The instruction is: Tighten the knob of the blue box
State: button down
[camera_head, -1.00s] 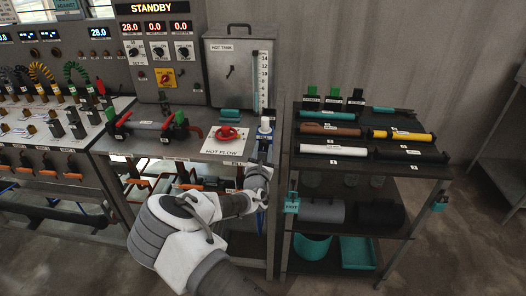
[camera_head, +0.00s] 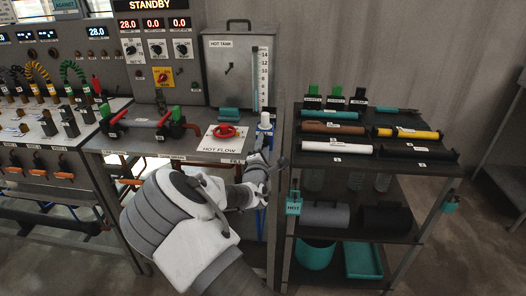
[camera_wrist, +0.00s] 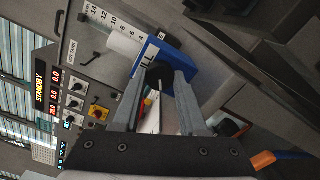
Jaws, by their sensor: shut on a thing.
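My gripper (camera_wrist: 164,78) is shut on the knob. In the head view my gripper (camera_head: 262,163) is at the right front edge of the bench, just below the white cylinder (camera_head: 265,120); the box is small and mostly hidden there.
A red valve wheel (camera_head: 226,131) on a HOT FLOW plate is left of my gripper. The hot tank (camera_head: 232,75) stands behind. A dark rack (camera_head: 330,160) with coloured tubes is close on the right. Orange and blue pipes (camera_wrist: 265,158) show in the wrist view.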

jog(key=m+b, duration=0.3)
jog(key=m, duration=0.3)
jog(key=shift+d+f+b, duration=0.1)
jog(key=shift+b, duration=0.25)
jog(key=m+b, duration=0.4)
jog(key=m, duration=0.2)
jog(key=shift+m, duration=0.4)
jog(key=m+b, duration=0.5)
jog(key=m, duration=0.1)
jog(key=shift+f, duration=0.1)
jog(key=m+b, duration=0.4)
jog(key=m, duration=0.1)
jog(key=shift+m, duration=0.4)
jog(key=shift+r, duration=0.2)
jog(key=shift+c, duration=2.2)
grip_release()
jog(key=shift+s, duration=0.1)
